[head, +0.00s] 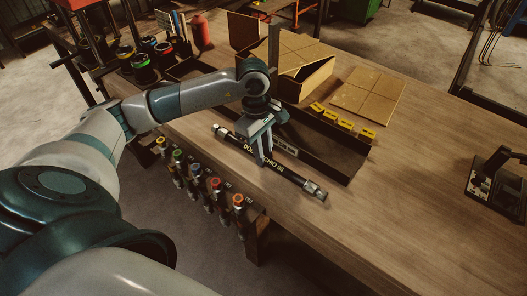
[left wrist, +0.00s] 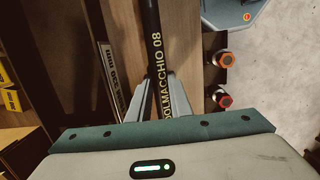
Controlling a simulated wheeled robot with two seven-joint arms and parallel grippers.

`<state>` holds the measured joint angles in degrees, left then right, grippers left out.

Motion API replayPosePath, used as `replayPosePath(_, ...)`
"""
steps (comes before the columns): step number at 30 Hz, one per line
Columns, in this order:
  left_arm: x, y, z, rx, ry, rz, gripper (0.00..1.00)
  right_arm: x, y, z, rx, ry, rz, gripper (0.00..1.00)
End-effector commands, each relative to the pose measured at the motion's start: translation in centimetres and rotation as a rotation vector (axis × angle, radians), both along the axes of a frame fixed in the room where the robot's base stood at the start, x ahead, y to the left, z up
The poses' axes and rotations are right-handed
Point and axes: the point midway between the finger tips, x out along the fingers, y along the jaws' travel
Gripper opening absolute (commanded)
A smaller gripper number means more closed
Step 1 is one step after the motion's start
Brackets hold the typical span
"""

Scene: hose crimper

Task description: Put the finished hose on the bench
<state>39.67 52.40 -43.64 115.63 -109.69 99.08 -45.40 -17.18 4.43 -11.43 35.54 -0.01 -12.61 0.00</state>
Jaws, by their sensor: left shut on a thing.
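The finished hose (head: 290,174) is black with yellow lettering and a silver metal fitting at each end. It lies slantwise along the front edge of the wooden bench (head: 420,190), at or just above its surface; I cannot tell whether it touches. My left gripper (head: 264,163) is shut around the hose near its middle, from above. In the left wrist view the hose (left wrist: 153,30) runs between the two fingers (left wrist: 157,100) of the gripper, its lettering showing beside them. My right gripper is not in view.
A long dark tray (head: 340,167) with yellow labels lies behind the hose. An open cardboard box (head: 305,78) and a flat cardboard piece (head: 368,90) are farther back. Several colour-ringed tools (head: 215,190) hang along the front edge. A dark device (head: 497,185) stands at right. The bench's right middle is clear.

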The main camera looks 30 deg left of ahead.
Motion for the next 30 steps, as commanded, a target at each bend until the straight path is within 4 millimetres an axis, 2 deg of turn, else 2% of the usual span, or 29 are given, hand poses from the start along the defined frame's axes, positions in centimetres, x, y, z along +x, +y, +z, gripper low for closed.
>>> replayPosePath(6,0.0,0.0,-0.3,0.000,-0.002,0.000,0.00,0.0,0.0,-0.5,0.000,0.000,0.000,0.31)
replayPosePath(7,0.0,0.0,-0.3,0.000,0.000,0.000,0.21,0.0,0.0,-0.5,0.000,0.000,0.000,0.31)
replayPosePath(9,0.0,0.0,-0.2,0.000,0.000,0.000,0.37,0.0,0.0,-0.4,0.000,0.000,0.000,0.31)
replayPosePath(24,0.0,0.0,0.3,0.000,0.001,0.000,0.37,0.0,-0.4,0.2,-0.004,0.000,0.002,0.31)
replayPosePath(30,0.1,0.2,2.0,0.000,-0.004,-0.001,0.37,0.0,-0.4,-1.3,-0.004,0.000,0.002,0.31)
